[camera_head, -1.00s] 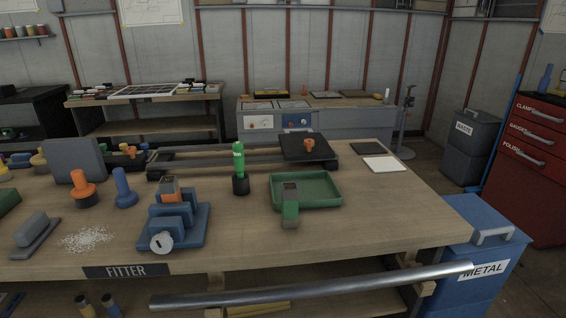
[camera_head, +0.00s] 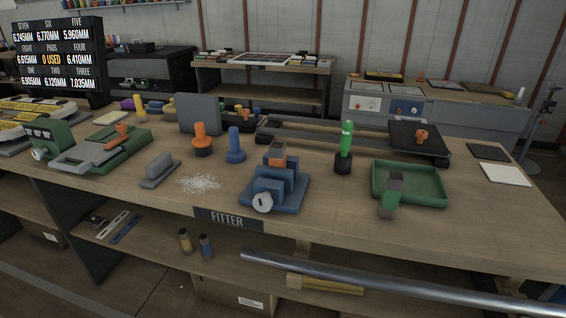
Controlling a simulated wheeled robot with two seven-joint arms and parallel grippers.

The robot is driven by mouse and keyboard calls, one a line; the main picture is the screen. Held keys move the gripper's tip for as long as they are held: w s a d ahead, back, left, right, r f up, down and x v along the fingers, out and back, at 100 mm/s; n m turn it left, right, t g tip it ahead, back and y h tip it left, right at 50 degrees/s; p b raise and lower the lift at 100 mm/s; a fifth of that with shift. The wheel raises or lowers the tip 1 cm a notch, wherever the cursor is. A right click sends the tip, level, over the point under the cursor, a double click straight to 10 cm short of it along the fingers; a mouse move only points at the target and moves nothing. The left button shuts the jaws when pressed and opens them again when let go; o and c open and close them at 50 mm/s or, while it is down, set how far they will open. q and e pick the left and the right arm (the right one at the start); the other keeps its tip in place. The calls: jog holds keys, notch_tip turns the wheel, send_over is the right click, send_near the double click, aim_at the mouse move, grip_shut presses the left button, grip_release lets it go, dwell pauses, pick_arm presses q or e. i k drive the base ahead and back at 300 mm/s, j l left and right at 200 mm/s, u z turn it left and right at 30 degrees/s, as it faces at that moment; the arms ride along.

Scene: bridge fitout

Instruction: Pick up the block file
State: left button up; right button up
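A small grey block on a flat grey base (camera_head: 159,169) lies on the wooden bench (camera_head: 330,210), left of a pile of pale filings (camera_head: 199,183); it looks most like the block file, but no label confirms it. A green and grey upright block (camera_head: 391,196) stands at the front edge of a green tray (camera_head: 436,184); I cannot tell what it is. A blue vise-like fixture (camera_head: 276,190) with a round dial holds a grey and orange block (camera_head: 275,155). Neither of my grippers shows in this view.
An orange-knobbed tool (camera_head: 201,140) and a blue-knobbed tool (camera_head: 235,146) stand behind the filings. A green-handled tool (camera_head: 345,148) stands left of the tray. A display board (camera_head: 57,55) stands at the left.

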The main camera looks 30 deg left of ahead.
aim_at(159, 169)
jog(key=u, duration=1.75)
